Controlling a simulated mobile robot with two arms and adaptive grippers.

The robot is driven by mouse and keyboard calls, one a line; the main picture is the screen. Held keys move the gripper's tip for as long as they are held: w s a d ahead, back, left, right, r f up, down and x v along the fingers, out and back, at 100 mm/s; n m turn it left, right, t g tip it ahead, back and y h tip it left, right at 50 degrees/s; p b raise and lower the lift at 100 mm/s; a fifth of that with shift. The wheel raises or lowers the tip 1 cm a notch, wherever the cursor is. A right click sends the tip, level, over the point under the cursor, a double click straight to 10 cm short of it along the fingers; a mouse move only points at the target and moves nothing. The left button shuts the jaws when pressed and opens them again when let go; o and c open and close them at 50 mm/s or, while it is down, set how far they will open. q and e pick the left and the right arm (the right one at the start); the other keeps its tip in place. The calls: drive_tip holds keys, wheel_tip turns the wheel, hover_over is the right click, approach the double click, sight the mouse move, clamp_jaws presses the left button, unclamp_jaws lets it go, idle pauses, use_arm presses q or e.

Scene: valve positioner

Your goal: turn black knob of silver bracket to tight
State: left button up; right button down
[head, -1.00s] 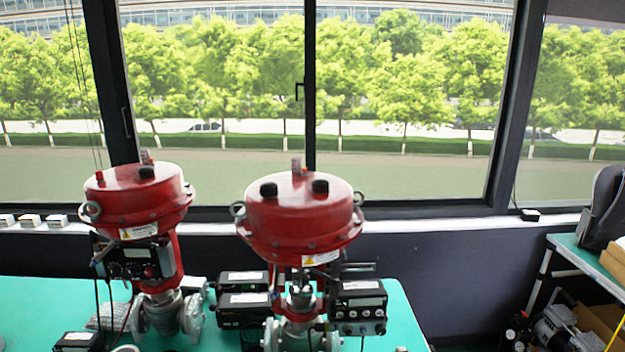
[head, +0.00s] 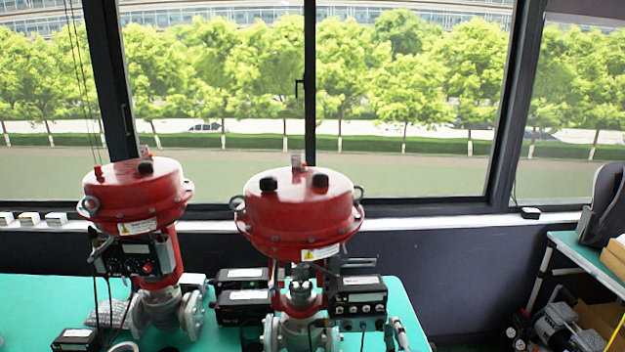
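The right red valve (head: 300,215) stands on the green table with a black positioner box (head: 360,296) on its right side. A grey bracket-like piece (head: 358,264) sticks out above that box. Small round knobs or fittings (head: 354,325) sit along the box's lower front. They are too small for me to tell which is the black knob of the silver bracket, or how far it is turned. My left gripper is out of view.
A second red valve (head: 137,198) with its own black box (head: 135,258) stands at the left. Black boxes (head: 243,306) lie between the valves. Bare green table (head: 35,295) shows at the far left. A dark wall (head: 450,265) and windows are behind.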

drive_tip(key=shift+a+f, duration=0.25)
drive_tip(key=shift+a, duration=0.2)
idle(0.5)
drive_tip(key=shift+f, duration=0.1)
drive_tip(key=shift+d+f, duration=0.1)
drive_tip(key=shift+f, duration=0.6)
idle(0.4)
drive_tip(key=shift+s+d+f, duration=0.1)
drive_tip(key=shift+d+f, duration=0.05)
drive_tip(key=shift+s+d+p, duration=0.15)
drive_tip(key=shift+s+p, duration=0.15)
drive_tip(key=shift+s, duration=1.15)
drive_tip(key=shift+s+d+p, duration=0.1)
drive_tip(key=shift+s+p, duration=0.2)
drive_tip(key=shift+s, duration=1.15)
